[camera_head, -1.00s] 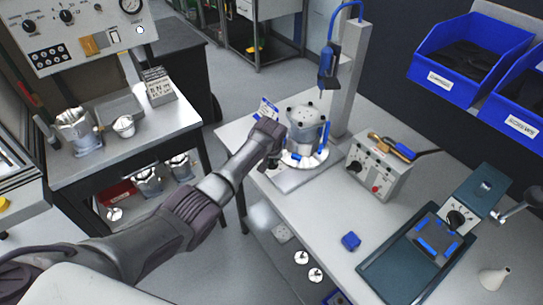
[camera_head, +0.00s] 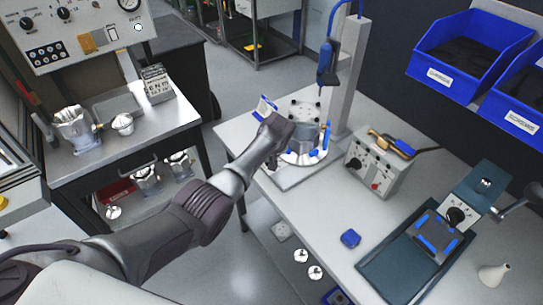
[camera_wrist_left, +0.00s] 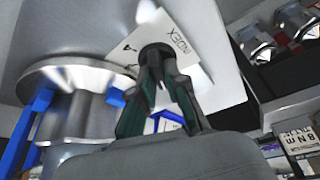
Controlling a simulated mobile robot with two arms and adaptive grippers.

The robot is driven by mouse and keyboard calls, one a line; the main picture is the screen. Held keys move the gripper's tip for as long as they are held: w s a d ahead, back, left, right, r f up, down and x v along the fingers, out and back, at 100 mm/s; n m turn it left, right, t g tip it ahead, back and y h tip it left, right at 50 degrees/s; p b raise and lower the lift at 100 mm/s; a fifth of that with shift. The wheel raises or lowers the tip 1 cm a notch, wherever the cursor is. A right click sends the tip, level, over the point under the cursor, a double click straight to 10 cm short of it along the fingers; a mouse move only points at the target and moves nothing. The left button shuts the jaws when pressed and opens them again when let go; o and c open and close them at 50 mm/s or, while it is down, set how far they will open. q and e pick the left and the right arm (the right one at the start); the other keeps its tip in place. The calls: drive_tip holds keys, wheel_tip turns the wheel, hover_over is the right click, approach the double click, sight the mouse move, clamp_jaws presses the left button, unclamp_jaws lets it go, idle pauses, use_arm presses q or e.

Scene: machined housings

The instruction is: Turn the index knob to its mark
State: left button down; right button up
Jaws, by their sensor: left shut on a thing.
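The index knob (camera_wrist_left: 156,55) is small and dark, in front of a white plate (camera_wrist_left: 196,62) lettered INDEX with an A in the left wrist view. My left gripper (camera_wrist_left: 158,68) is shut on the knob, its two dark fingers coming up from below. In the head view my left gripper (camera_head: 272,150) is at the left side of the fixture, and the knob is hidden behind it. A metal housing (camera_head: 304,110) with dark spots on top stands in the fixture, with blue clamps around it.
A grey control box (camera_head: 378,168) stands right of the fixture. A blue driver (camera_head: 326,66) hangs on a column above it.

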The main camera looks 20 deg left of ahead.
use_arm(q)
drive_tip(key=c, duration=1.2)
unclamp_jaws()
drive_tip(key=shift+r, duration=0.15)
drive_tip(key=v, duration=1.1)
drive_tip(key=shift+s+d+r, duration=0.1)
drive_tip(key=shift+s+r, duration=0.05)
drive_tip(key=shift+r, duration=0.2)
